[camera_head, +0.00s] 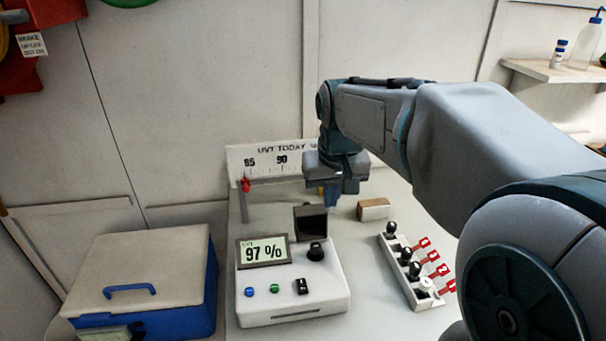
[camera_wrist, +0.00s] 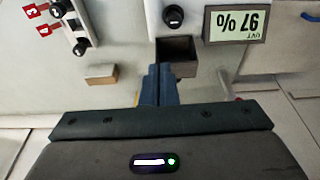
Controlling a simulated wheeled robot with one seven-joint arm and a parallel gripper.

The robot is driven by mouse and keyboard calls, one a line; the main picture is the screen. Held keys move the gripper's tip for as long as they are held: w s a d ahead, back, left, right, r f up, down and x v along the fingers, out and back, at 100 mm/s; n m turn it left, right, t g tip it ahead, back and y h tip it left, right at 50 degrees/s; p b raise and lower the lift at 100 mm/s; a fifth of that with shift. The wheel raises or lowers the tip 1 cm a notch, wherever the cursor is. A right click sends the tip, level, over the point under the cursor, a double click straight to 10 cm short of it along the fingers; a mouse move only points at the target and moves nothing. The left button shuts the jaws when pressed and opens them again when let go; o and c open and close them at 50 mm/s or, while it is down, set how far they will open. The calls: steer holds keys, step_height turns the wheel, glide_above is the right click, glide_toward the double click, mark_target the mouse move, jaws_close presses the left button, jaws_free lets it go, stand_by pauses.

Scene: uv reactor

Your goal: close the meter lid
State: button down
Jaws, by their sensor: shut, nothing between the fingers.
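The meter (camera_head: 292,309) is a white box on the bench with a display reading 97 %, coloured buttons and a black knob. Its dark lid (camera_head: 311,222) stands raised at the back, right of the display. In the wrist view the lid (camera_wrist: 178,50) shows as a dark square hollow shape, with part of the meter (camera_wrist: 190,12) above it. My gripper (camera_head: 331,197) is behind the lid and slightly to its right, pointing down. Its blue fingers (camera_wrist: 158,72) are together and empty, close beside the lid; I cannot tell whether they touch it.
A blue cooler (camera_head: 140,270) is at left.

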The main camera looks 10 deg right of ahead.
steer(key=w+r, duration=0.2)
steer(key=w, duration=1.1)
glide_above(309, 219)
steer(key=w+d, duration=0.3)
steer(key=s+x, duration=0.2)
steer(key=x, duration=0.7)
steer(key=shift+s+a+f, duration=0.1)
steer(key=shift+s+f, duration=0.3)
steer(key=shift+s, duration=0.1)
steer(key=shift+s+r+t+b, duration=0.1)
steer(key=shift+s+t+b, duration=0.2)
steer(key=shift+b, duration=0.3)
steer(key=shift+s, duration=0.15)
